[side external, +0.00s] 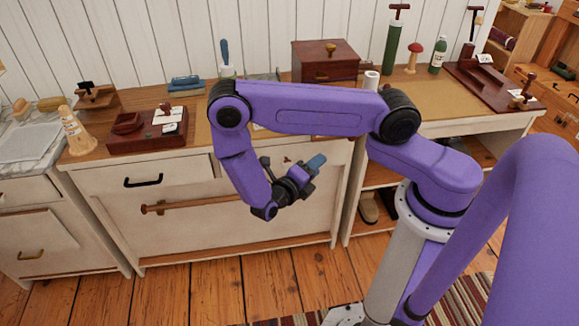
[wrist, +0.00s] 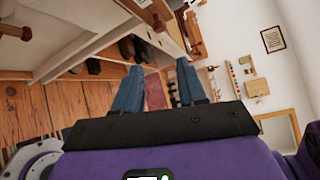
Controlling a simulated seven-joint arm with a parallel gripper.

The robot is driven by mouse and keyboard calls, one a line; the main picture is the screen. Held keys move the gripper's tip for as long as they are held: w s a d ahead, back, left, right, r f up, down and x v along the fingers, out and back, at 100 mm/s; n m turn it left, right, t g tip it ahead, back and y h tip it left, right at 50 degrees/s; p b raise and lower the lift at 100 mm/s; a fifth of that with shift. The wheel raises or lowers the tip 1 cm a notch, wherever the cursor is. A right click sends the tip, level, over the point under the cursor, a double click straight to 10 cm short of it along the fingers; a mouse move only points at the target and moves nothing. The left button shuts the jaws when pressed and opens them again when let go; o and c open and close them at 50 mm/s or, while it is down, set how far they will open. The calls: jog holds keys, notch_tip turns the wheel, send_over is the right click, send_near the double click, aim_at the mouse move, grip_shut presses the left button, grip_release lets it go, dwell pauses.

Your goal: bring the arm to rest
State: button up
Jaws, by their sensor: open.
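My gripper (side external: 314,164) hangs in front of the white wooden counter, below the counter top, with my purple arm folded above it. Its blue fingertips point up and to the right in the side view. In the wrist view, the two blue fingers of my gripper (wrist: 159,85) stand apart with nothing between them. The gripper is open and touches nothing that I can see.
The counter top (side external: 262,140) holds a brown wooden box (side external: 325,62), a green bottle (side external: 438,55) and a red-topped mushroom shape (side external: 414,57). A wooden rail (side external: 195,203) runs along the counter front. The plank floor (side external: 190,290) in front is clear except for a striped rug.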

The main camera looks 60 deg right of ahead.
jog(key=s+a+r+m+y, duration=0.5)
jog(key=s+r+m+y, duration=0.2)
jog(key=r+m+y, duration=0.1)
jog(key=s+a+r+m+t+y, duration=0.1)
jog(key=s+a+r+m+y, duration=0.4)
jog(key=s+r+m+y, duration=0.2)
notch_tip(320, 180, up, 5)
jog(key=m+y, duration=0.2)
jog(key=m, duration=0.2)
